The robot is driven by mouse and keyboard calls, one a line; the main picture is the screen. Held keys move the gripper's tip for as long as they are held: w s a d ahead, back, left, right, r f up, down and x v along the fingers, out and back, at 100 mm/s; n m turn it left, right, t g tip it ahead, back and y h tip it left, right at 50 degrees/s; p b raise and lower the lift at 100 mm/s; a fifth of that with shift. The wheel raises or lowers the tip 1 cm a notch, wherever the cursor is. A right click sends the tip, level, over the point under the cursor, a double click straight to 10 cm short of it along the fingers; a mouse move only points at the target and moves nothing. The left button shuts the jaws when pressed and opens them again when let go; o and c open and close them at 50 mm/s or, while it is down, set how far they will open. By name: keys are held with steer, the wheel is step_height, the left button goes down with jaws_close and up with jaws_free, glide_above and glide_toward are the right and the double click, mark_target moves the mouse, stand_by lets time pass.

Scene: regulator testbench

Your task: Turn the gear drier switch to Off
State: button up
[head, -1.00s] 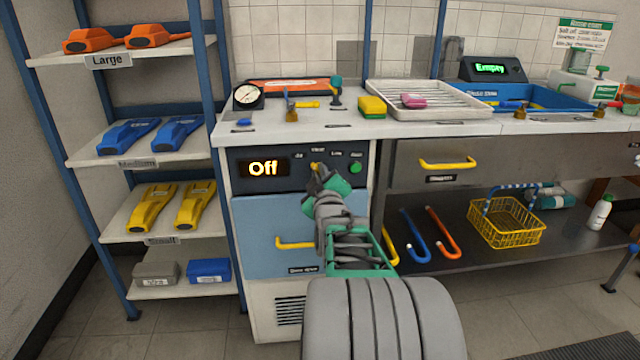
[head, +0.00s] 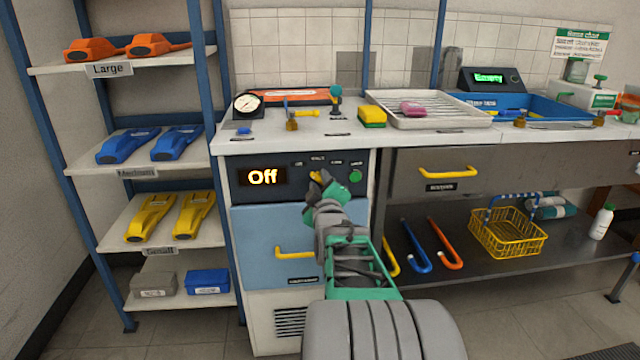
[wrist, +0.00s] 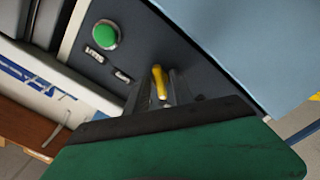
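The drier's control panel (head: 285,194) is dark, and its display (head: 262,177) reads "Off" in lit letters. The yellow switch knob (head: 316,176) sits right of the display, partly hidden by my gripper. In the wrist view the yellow knob (wrist: 158,80) stands between the dark fingertips of my gripper (wrist: 157,92). Whether the fingers touch the knob is not clear. My gripper (head: 326,186), with green parts, is right at the panel in the head view.
A green button (head: 355,175) is on the panel right of the knob; it also shows in the wrist view (wrist: 105,36). Below is a blue drawer with a yellow handle (head: 295,253). A shelf rack (head: 215,110) stands close on the left.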

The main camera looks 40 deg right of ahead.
steer(key=shift+o, duration=0.3)
steer(key=shift+s+a+r, duration=0.1)
steer(key=shift+s+a, duration=0.05)
steer(key=shift+s, duration=0.05)
steer(key=p+v, duration=0.2)
steer(key=v, duration=0.5)
steer(key=shift+a, duration=0.15)
steer(key=shift+s, duration=0.15)
